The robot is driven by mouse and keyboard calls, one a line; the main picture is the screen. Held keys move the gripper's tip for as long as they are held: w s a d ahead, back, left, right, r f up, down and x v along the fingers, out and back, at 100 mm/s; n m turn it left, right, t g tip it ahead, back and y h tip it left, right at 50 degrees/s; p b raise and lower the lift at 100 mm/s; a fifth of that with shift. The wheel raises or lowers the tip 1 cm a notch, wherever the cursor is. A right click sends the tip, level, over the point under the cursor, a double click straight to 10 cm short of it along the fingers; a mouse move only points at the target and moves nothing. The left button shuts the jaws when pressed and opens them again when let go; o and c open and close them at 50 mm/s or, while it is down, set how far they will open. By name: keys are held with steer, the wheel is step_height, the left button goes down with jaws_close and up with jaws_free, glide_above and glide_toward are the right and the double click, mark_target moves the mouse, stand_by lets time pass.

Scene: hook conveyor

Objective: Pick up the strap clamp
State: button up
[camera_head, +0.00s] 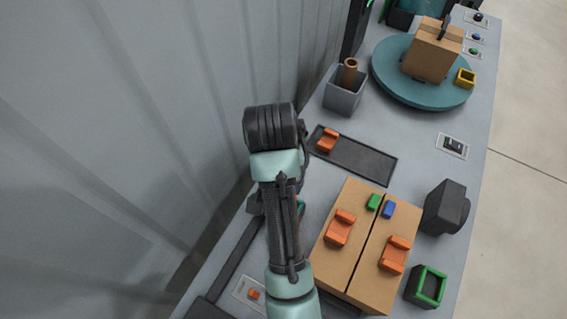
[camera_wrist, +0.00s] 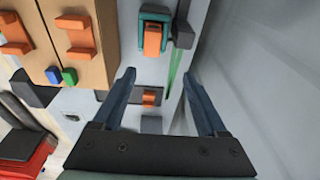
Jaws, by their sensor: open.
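Orange clamp-like pieces show in several places. One orange clamp (camera_head: 327,140) lies at the far end of the dark tray; it shows between my fingers in the wrist view (camera_wrist: 149,98), apart from them. Two more, a left clamp (camera_head: 340,228) and a right clamp (camera_head: 395,254), sit on the cardboard box (camera_head: 345,275). An orange piece in a teal frame (camera_wrist: 153,38) stands beside the box in the wrist view; my arm mostly hides it in the head view. I cannot tell which is the strap clamp. My gripper (camera_wrist: 161,78) is open and empty; my arm hides its fingertips in the head view.
A green block (camera_head: 373,202) and a blue block (camera_head: 389,209) lie on the box. The dark tray (camera_head: 365,162), a grey bin (camera_head: 344,97) with a brown tube and a teal turntable (camera_head: 390,75) with a carton stand beyond. A grey wall (camera_head: 120,130) runs close along the left.

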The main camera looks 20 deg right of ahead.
steer(key=shift+g, duration=0.4)
steer(key=f+b, duration=0.1)
steer(key=f, duration=0.1)
steer(key=f+b, duration=0.2)
steer(key=s+d+f+b, duration=0.1)
steer(key=f, duration=0.1)
steer(key=shift+f+b, duration=0.1)
steer(key=shift+b, duration=0.3)
steer(key=shift+w+f+p, duration=0.1)
steer(key=shift+f+p, duration=0.4)
steer(key=shift+f, duration=0.45)
step_height(320, 180, down, 4)
steer(key=shift+p, duration=0.75)
steer(key=shift+f, duration=0.65)
steer(key=shift+c, duration=0.3)
jaws_close()
